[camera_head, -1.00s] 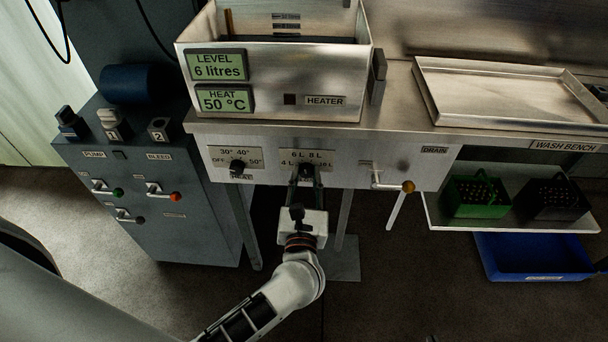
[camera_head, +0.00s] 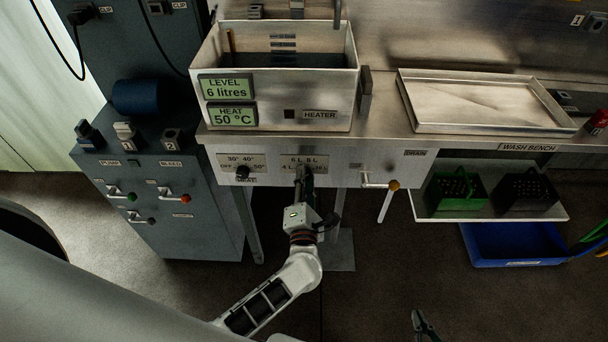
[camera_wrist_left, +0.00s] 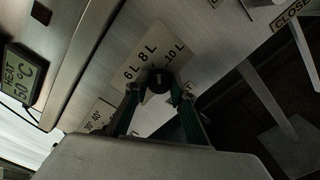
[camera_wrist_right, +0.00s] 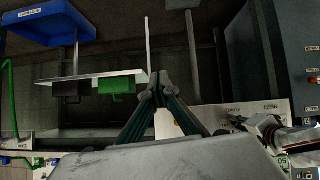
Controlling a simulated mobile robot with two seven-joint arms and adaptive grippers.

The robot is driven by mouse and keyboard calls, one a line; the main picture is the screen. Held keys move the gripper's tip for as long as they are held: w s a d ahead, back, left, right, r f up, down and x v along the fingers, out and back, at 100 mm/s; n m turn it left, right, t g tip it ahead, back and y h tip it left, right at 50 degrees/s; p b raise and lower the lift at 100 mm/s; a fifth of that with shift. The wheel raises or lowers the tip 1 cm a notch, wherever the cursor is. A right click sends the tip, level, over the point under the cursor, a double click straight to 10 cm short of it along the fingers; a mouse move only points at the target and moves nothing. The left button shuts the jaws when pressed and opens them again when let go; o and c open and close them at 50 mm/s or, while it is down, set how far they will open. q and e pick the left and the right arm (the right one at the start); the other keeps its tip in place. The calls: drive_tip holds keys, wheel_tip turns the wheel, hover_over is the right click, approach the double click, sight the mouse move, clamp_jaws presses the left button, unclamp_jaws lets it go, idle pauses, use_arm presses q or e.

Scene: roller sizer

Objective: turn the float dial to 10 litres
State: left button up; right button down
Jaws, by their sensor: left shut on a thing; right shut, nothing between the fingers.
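The float dial (camera_wrist_left: 159,80) is a round black knob on a pale plate (camera_wrist_left: 152,56) marked 6 L, 8 L and 10 L. My left gripper (camera_wrist_left: 157,88) is shut on it, one finger on each side. In the head view my left gripper (camera_head: 304,172) covers most of the dial. I cannot tell exactly which mark the dial points to. The level display (camera_head: 227,87) reads 6 litres. My right gripper (camera_wrist_right: 160,82) is shut and empty; it shows at the bottom edge of the head view (camera_head: 422,322), away from the panel.
The heat dial (camera_head: 242,172) is left of the float dial, and the drain lever (camera_head: 380,183) with its orange knob is to the right. The tank (camera_head: 280,105) stands above. Green (camera_head: 455,190) and black (camera_head: 525,191) crates sit on the lower shelf.

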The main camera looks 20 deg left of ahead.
use_arm(q)
drive_tip(key=m+p, duration=0.3)
drive_tip(key=m, duration=0.2)
drive_tip(key=shift+m+p, duration=0.3)
use_arm(e)
drive_tip(key=shift+t, duration=0.3)
drive_tip(key=r, duration=0.2)
drive_tip(key=w+r, duration=0.1)
drive_tip(key=r, duration=0.2)
drive_tip(key=shift+w+d+r, duration=0.1)
drive_tip(key=shift+w+r, duration=0.15)
drive_tip(key=shift+r, duration=0.15)
use_arm(q)
drive_tip(key=shift+f, duration=0.1)
use_arm(e)
drive_tip(key=shift+s+f, duration=0.1)
drive_tip(key=shift+f, duration=0.05)
use_arm(q)
drive_tip(key=o, duration=1.1)
use_arm(e)
drive_tip(key=shift+r, duration=0.2)
